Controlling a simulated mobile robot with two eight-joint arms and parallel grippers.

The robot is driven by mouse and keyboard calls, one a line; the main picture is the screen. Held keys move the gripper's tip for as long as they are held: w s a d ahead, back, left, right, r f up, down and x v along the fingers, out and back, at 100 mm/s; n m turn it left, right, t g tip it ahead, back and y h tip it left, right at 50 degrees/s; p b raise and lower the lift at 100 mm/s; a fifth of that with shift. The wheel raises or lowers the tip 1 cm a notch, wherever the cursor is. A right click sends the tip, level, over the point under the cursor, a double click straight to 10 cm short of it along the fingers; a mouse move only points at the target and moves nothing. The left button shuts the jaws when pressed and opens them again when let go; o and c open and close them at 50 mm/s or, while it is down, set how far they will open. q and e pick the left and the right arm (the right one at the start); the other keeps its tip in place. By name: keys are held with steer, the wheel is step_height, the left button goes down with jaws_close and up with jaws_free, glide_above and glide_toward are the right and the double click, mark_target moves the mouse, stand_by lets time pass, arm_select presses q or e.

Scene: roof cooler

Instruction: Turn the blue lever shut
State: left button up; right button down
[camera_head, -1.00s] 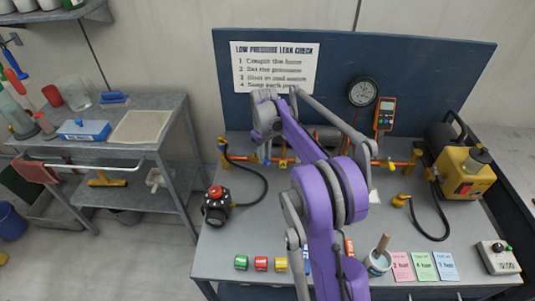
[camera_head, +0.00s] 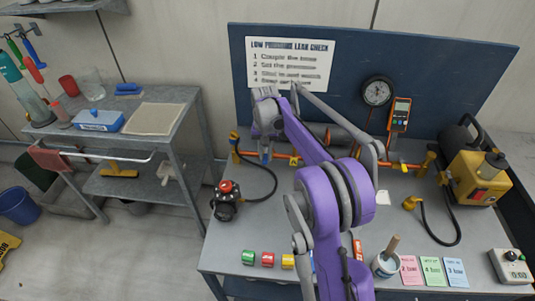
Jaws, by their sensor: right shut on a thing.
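The orange pipe (camera_head: 408,165) runs along the back of the grey bench, with yellow fittings at its ends. My right gripper (camera_head: 265,147) is over the left part of this pipe, shut on the small blue lever (camera_head: 265,154). Only a sliver of blue shows below the fingers, so the lever's exact angle is hard to tell. My purple right arm crosses the middle of the bench and hides the centre of the pipe. My left gripper is out of view.
A black regulator with a red knob (camera_head: 226,200) and hose stands left of my arm. A gauge (camera_head: 377,92) and orange meter (camera_head: 399,114) are behind the pipe. A yellow pump (camera_head: 477,177) stands right. Coloured cards (camera_head: 432,271) and a cup (camera_head: 385,266) lie near the front.

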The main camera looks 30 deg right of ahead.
mark_target(265, 158)
stand_by(0.3)
steer(key=c, duration=0.8)
jaws_free()
steer(key=shift+w+a, duration=0.1)
steer(key=shift+o, duration=0.2)
steer(key=shift+r, duration=0.1)
step_height(265, 158, up, 11)
steer(key=shift+p, duration=0.35)
steer(key=shift+f, duration=0.2)
